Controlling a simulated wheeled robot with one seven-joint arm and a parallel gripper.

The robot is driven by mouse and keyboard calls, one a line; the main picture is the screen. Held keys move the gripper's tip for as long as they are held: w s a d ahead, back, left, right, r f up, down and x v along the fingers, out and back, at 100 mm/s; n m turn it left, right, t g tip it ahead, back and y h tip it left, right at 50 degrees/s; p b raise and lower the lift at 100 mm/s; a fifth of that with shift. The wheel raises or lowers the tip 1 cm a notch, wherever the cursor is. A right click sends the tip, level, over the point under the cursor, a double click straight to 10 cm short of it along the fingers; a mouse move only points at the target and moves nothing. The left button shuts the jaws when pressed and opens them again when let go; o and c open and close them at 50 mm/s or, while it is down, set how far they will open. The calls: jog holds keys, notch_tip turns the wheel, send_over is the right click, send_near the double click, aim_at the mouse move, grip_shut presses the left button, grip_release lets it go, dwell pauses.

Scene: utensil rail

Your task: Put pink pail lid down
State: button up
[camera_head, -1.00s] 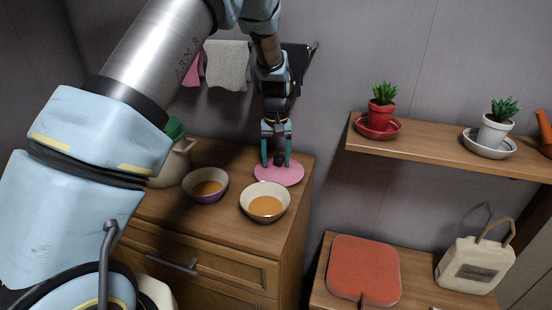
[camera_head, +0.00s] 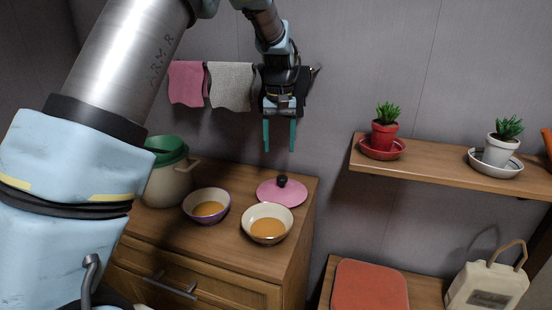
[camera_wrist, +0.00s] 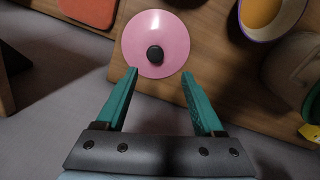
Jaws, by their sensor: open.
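The pink pail lid (camera_head: 284,192) lies flat on the wooden cabinet top, behind the cream bowl, with its black knob up. It also shows in the wrist view (camera_wrist: 140,50), ahead of the fingertips. My gripper (camera_head: 280,148) is open and empty, with green fingers pointing down. It hangs in the air above the lid, clear of it. In the wrist view my gripper (camera_wrist: 158,73) shows its two fingers spread apart with nothing between them. A cream pail (camera_head: 168,185) with a green top stands at the left of the cabinet, partly hidden by my arm.
A cream bowl (camera_head: 267,224) and a purple bowl (camera_head: 207,206) stand close to the lid. A pink towel (camera_head: 187,84) and a grey towel (camera_head: 231,86) hang on the wall. A shelf (camera_head: 450,173) with potted plants is at right. A red board (camera_head: 369,287) lies below.

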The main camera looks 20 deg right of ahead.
jog(key=shift+a+r, duration=0.15)
jog(key=shift+r, duration=0.15)
jog(key=s+a+f+n, duration=0.1)
jog(key=a, duration=1.3)
jog(key=s+a+f+n, duration=0.1)
jog(key=s+a+n, duration=0.1)
jog(key=a, duration=1.1)
jog(key=s+a+f+t, duration=0.1)
jog(key=s+a, duration=0.7)
jog(key=a, duration=0.1)
jog(key=shift+a+f+n+t, duration=0.25)
jog(key=shift+n+t, duration=0.05)
jog(key=shift+n, duration=0.1)
jog(key=shift+s, duration=0.1)
